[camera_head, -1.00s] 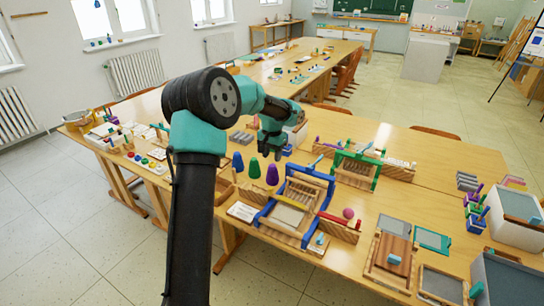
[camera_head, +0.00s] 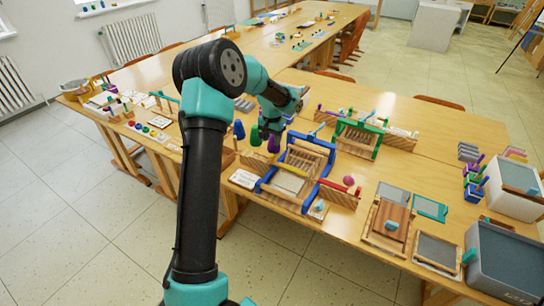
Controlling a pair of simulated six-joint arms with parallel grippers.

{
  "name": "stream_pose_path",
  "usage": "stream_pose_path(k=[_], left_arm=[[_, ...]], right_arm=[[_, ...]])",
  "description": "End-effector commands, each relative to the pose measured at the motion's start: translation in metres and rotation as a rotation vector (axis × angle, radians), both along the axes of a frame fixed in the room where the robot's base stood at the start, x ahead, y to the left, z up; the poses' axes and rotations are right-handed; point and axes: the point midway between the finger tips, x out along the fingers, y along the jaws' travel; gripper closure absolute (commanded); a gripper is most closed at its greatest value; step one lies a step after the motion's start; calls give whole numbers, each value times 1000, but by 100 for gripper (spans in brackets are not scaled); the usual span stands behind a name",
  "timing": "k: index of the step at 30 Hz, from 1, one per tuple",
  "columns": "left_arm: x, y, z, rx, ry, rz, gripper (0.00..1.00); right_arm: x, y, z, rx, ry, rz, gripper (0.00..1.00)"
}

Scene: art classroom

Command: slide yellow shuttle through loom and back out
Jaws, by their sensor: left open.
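The loom with a blue frame (camera_head: 314,180) stands on the table in the middle of the view, with pale threads and a wooden base. A second loom with a green frame (camera_head: 377,150) stands behind it to the right. My left gripper (camera_head: 271,131) is open, pointing down behind and left of the blue loom, close to the purple cone (camera_head: 274,146). I cannot tell whether it touches the cone. My right gripper is not in view.
A blue cone (camera_head: 239,130) and a green cone (camera_head: 255,138) stand left of the purple one. A red bar and a pink ball (camera_head: 348,181) are right of the blue loom. Framed trays (camera_head: 437,250) and grey bins (camera_head: 505,255) fill the right side.

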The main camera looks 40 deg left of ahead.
Motion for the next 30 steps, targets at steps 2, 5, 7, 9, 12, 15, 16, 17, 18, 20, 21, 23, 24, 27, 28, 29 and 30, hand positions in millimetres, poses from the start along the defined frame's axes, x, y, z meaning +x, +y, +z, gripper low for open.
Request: stream_pose_path(k=[2,5,7,9,12,15,16,17,18,20,21,23,24,27,28,29,30], left_arm=[[-1,0,-15,-1,3,1,57],[0,0,-32,-1,2,0,57],[-1,0,-44,-1,4,-1,57],[-1,0,-56,-1,3,0,57],[-1,0,-71,-1,3,0,57],[0,0,-83,0,1,-1,57],[0,0,-86,0,1,-1,57],[0,0,-88,-1,1,-1,57],[0,0,-91,-1,1,0,57],[0,0,-93,-1,1,0,57],[0,0,-94,0,0,0,57],[0,0,-94,0,0,0,57],[0,0,-94,0,0,0,57],[0,0,-94,0,0,0,57],[0,0,-94,0,0,0,57],[0,0,-94,0,0,0,58],[0,0,-94,0,0,0,62]], right_arm=[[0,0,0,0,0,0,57],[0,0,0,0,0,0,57],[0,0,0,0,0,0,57],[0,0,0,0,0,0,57],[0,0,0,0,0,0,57],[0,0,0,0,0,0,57],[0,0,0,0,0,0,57],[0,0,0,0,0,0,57],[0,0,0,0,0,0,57],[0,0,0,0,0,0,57],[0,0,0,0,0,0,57],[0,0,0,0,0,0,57],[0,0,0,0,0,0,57],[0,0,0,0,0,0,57],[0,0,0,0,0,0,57],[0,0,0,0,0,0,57],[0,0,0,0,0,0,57]])
